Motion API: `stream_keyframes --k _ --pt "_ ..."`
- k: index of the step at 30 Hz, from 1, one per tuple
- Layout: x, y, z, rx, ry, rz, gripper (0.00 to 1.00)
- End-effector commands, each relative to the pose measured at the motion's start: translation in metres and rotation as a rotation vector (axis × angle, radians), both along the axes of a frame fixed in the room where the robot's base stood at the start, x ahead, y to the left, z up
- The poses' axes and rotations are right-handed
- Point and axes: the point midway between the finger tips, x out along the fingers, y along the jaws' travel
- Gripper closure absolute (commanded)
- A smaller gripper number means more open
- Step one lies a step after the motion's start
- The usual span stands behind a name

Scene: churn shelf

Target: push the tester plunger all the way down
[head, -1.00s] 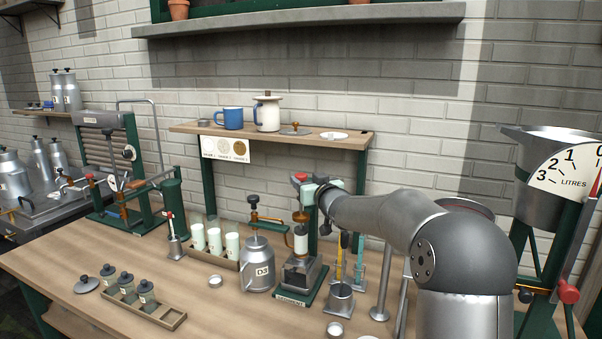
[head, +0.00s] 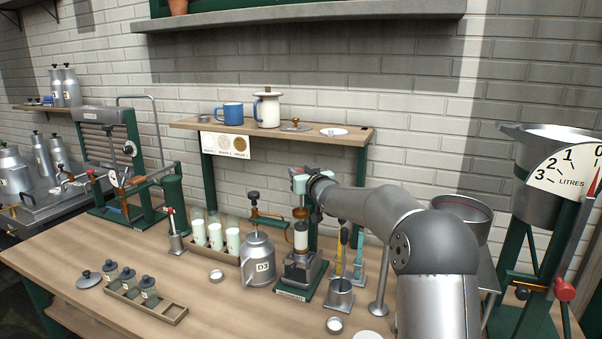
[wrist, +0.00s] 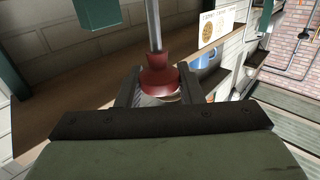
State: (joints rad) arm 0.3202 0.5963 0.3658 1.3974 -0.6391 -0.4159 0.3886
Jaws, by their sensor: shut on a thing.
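The tester (head: 302,268) stands on the bench right of the can marked D3, with a white cylinder (head: 301,240) in its upper part. My gripper (head: 299,184) is above it in the head view. In the wrist view my gripper (wrist: 158,88) is shut on the red plunger knob (wrist: 160,77), one finger on each side. A steel rod (wrist: 153,22) runs from the knob to the top of that picture. In the head view my gripper hides the knob. I cannot tell exactly how far down the plunger is.
The D3 can (head: 259,264) stands close left of the tester. Behind is a raised shelf (head: 345,143) with a blue mug (head: 229,113).

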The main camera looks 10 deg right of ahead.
Motion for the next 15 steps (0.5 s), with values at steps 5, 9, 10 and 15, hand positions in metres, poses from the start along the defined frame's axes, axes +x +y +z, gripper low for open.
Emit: stream_keyframes --k 5,9,10,15 --pt "0.000 0.000 -0.024 0.000 0.002 0.000 1.00" --pt "0.000 0.000 -0.053 -0.001 0.003 0.000 1.00" --pt "0.000 0.000 -0.059 0.000 0.002 0.000 1.00" --pt "0.000 0.000 -0.072 0.000 0.001 0.000 1.00"
